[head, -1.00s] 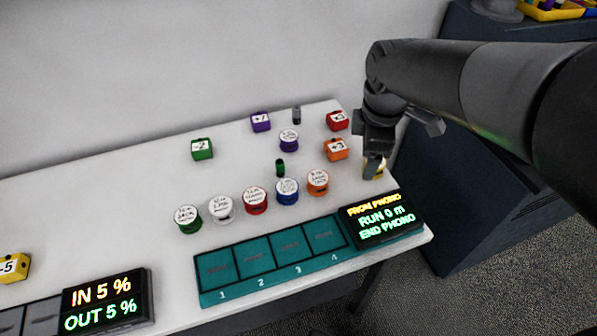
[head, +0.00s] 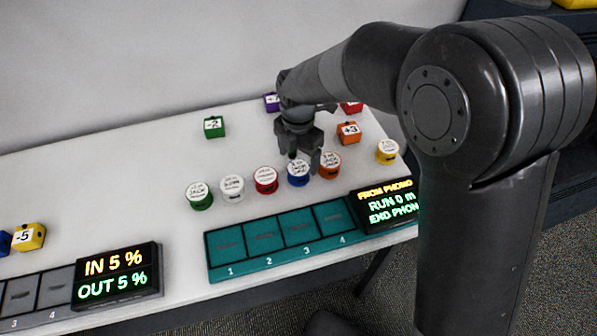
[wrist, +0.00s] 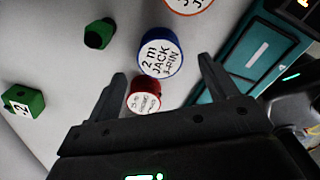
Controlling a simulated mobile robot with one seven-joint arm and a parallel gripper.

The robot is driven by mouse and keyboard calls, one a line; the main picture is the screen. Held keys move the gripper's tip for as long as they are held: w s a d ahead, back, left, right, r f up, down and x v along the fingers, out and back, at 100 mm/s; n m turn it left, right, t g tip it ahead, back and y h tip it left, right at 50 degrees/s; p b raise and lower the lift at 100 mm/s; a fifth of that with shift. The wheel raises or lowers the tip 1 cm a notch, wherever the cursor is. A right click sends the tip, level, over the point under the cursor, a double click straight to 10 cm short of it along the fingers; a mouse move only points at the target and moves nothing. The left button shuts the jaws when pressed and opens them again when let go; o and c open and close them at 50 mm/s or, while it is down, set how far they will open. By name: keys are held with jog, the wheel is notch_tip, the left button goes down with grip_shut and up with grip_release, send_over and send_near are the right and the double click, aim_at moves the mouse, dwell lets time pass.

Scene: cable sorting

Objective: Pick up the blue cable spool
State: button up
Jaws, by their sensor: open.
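The blue cable spool (head: 298,178) stands on the white table in a row of spools, between the red spool (head: 265,182) and the orange spool (head: 329,167). Its white label reads "2 m JACK 3-PIN" in the wrist view (wrist: 160,55). My gripper (head: 304,158) is open and empty, just above the blue spool, and hides part of its top in the head view. In the wrist view the blue spool lies ahead, around the level of the open fingertips (wrist: 163,72), and the red spool (wrist: 144,97) shows between the fingers. I cannot tell the exact height gap.
A teal tray (head: 214,272) with numbered slots lies in front of the row, with a display (head: 388,208) at its right. Green (head: 199,200), white (head: 232,190) and yellow (head: 387,155) spools stand nearby. Numbered cubes sit behind, including a green one (head: 214,130).

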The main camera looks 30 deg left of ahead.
aim_at(299, 167)
jog(key=shift+f, duration=2.8)
jog(key=shift+c, duration=0.3)
jog(key=c, duration=1.1)
